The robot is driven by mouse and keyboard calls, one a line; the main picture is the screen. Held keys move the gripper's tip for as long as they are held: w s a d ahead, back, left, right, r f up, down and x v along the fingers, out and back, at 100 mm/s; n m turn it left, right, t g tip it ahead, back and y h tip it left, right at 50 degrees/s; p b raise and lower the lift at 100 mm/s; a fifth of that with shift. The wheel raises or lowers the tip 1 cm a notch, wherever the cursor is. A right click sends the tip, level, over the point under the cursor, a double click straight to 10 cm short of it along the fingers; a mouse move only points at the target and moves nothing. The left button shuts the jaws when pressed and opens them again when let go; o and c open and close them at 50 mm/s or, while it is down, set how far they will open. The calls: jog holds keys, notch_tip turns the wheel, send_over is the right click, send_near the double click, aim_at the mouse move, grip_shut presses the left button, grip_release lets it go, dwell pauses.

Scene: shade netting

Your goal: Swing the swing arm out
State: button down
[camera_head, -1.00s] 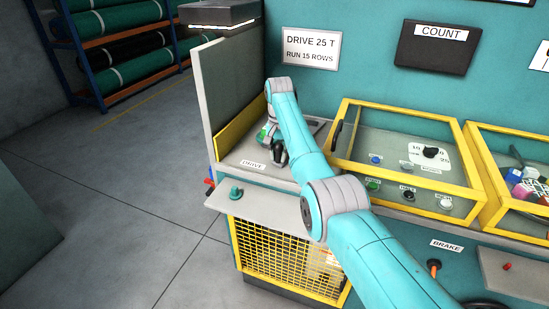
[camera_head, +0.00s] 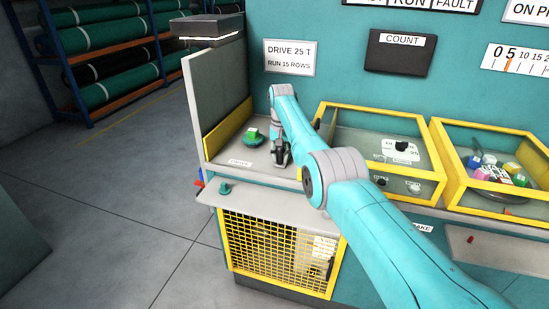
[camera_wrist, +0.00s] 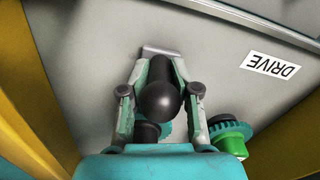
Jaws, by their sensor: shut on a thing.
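My gripper (camera_head: 281,160) is in the bay marked DRIVE, reaching down near its right side. In the wrist view my gripper (camera_wrist: 160,100) has its fingers closed on both sides of a round black knob (camera_wrist: 160,101). The knob appears to be the swing arm's handle; a short grey piece (camera_wrist: 160,50) shows beyond it. Most of the swing arm is hidden by my gripper. A teal toothed wheel with a green block (camera_head: 252,134) sits left of my gripper in the head view. They also show at the right in the wrist view (camera_wrist: 231,140). Another toothed wheel is partly hidden beneath the knob.
A grey upright panel (camera_head: 217,90) and a yellow strip (camera_head: 228,127) bound the bay's left. Yellow-framed clear covers (camera_head: 432,168) stand to the right. Open floor lies left.

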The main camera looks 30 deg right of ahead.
jog(key=c, duration=1)
grip_release()
jog(key=shift+s+d+r, duration=0.2)
jog(key=shift+d+r, duration=0.1)
jog(key=shift+d, duration=0.1)
jog(key=shift+f, duration=0.1)
jog(key=shift+a+f, duration=0.1)
jog(key=shift+a, duration=0.05)
notch_tip(320, 180, up, 12)
jog(key=shift+r, duration=0.1)
